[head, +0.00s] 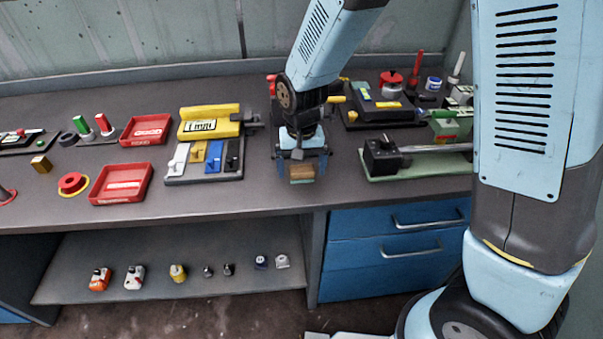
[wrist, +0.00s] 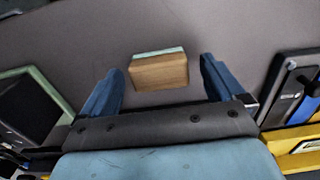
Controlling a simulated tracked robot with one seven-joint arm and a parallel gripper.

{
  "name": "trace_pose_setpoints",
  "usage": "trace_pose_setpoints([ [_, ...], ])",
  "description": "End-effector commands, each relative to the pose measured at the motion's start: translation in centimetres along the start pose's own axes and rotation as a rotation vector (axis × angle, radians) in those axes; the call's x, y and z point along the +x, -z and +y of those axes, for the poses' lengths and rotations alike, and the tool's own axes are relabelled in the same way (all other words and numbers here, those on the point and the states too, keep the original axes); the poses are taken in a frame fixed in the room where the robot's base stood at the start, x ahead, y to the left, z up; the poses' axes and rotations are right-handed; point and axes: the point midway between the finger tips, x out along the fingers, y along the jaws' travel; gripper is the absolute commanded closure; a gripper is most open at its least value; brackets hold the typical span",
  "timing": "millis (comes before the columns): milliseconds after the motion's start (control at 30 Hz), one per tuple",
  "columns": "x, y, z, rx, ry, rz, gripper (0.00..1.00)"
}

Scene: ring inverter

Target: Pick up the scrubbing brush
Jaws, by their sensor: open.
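The scrubbing brush (head: 301,173) has a brown wooden block and a pale green edge. It lies on the grey workbench near its front edge. In the wrist view the brush (wrist: 158,71) lies ahead of and between the two blue fingers, apart from both. My gripper (head: 302,165) is open and empty, pointing down just above the brush in the head view. My gripper also shows in the wrist view (wrist: 162,80). Part of the brush is hidden behind the gripper in the head view.
Left of the brush is a board with coloured levers (head: 205,160). Right of it is a green-based device with a metal rod (head: 415,163). Red trays (head: 121,184) lie farther left. The bench (head: 270,195) is clear directly around the brush.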

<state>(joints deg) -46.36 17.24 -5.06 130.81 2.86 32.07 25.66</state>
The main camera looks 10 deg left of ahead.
Motion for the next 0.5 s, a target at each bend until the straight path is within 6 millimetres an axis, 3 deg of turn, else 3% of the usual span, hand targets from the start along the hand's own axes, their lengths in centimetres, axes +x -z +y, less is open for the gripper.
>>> trace_pose_setpoints([
  [133, 1.13, -0.01, 0.0, -0.001, -0.001, -0.001, 0.04],
  [400, 1.27, 0.01, -0.01, -0.001, 0.0, 0.001, 0.04],
  [500, 1.26, 0.01, -0.01, -0.001, 0.0, 0.001, 0.14],
])
